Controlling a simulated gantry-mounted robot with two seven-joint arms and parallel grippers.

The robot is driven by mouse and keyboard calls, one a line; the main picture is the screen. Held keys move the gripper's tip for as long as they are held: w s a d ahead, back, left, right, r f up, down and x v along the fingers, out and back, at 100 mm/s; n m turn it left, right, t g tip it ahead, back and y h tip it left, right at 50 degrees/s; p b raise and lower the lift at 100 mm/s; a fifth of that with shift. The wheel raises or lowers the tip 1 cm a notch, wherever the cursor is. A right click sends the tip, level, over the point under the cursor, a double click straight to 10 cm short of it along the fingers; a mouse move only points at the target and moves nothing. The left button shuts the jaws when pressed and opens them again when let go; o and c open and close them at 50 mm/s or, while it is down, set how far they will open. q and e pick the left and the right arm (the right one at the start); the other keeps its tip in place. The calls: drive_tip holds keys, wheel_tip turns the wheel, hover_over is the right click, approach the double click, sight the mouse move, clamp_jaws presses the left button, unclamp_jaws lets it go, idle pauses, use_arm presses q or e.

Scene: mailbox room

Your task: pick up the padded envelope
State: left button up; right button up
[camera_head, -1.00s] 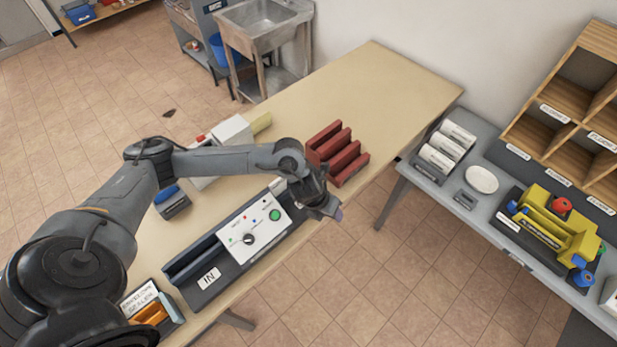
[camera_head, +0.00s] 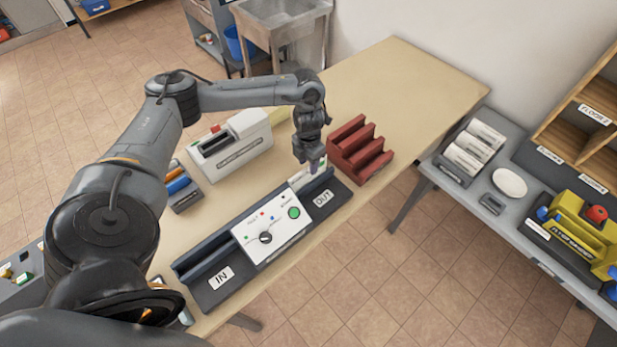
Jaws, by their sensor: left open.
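A pale, flat piece (camera_head: 306,176) stands in the slot at the OUT end of the dark grey machine (camera_head: 209,295). It looks like the padded envelope, but it is too small and too covered to be certain. My left gripper (camera_head: 314,165) points down right at this piece, its tips close to the top edge. The left gripper is open; whether its fingers straddle the piece is hidden by the gripper itself. My right gripper is not in view.
A dark red rack (camera_head: 360,148) stands just right of the gripper. The wooden table (camera_head: 425,80) is clear at the far right.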

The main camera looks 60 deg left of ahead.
sight(308, 167)
use_arm(q)
drive_tip(key=shift+w+a+f+p, duration=0.1)
drive_tip(key=shift+a+f+p, duration=0.1)
drive_tip(key=shift+f, duration=1.15)
drive_tip(key=shift+w+a+f+p, duration=0.1)
drive_tip(key=shift+a+f+p, duration=0.1)
drive_tip(key=shift+f, duration=1.15)
drive_tip(key=shift+c, duration=0.4)
clamp_jaws()
